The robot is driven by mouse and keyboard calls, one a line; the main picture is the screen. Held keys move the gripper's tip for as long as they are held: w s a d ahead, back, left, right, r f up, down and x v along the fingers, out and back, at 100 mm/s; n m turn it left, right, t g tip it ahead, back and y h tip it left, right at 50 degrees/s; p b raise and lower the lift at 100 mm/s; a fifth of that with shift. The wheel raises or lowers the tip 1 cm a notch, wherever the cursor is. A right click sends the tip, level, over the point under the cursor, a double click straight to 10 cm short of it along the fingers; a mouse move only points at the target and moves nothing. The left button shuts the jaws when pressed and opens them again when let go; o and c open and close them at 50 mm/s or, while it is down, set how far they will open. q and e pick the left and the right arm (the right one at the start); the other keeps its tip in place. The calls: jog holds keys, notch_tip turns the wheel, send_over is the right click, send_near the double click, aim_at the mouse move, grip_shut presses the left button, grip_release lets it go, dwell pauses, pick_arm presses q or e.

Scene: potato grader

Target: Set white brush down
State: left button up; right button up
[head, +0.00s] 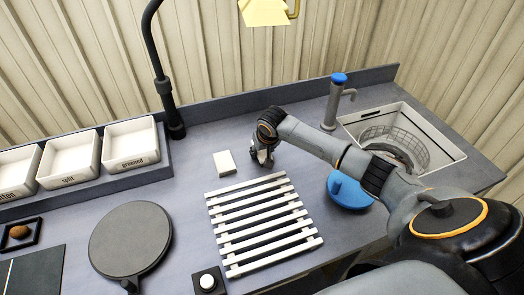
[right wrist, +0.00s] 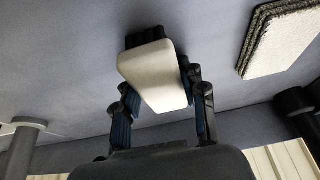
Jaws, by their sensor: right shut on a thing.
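The white brush (right wrist: 152,78) has a smooth white back and dark bristles at its far end. In the right wrist view it sits between the two fingers of my right gripper (right wrist: 162,92), which is shut on it. In the head view my right gripper (head: 263,157) is low over the grey counter, just right of a white pad. The brush is mostly hidden there by the gripper. The bristle end is close to the counter, but I cannot tell whether it touches. My left gripper is not in view.
The white pad (head: 224,162) lies beside the gripper and shows in the right wrist view (right wrist: 282,40). A white slatted rack (head: 262,222) lies in front. White bins (head: 131,145) stand left.

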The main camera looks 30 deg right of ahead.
jog(key=o, duration=1.1)
jog(key=shift+s+a+f, duration=0.1)
jog(key=shift+s+f, duration=0.05)
jog(key=shift+f, duration=0.15)
jog(key=shift+c, duration=0.2)
jog(key=shift+o, duration=0.2)
jog(key=shift+f, duration=0.15)
jog(key=shift+r, duration=0.35)
jog(key=d+b+v, duration=0.1)
jog(key=v, duration=1.1)
jog(key=shift+a+r, duration=0.25)
jog(key=shift+a, duration=0.2)
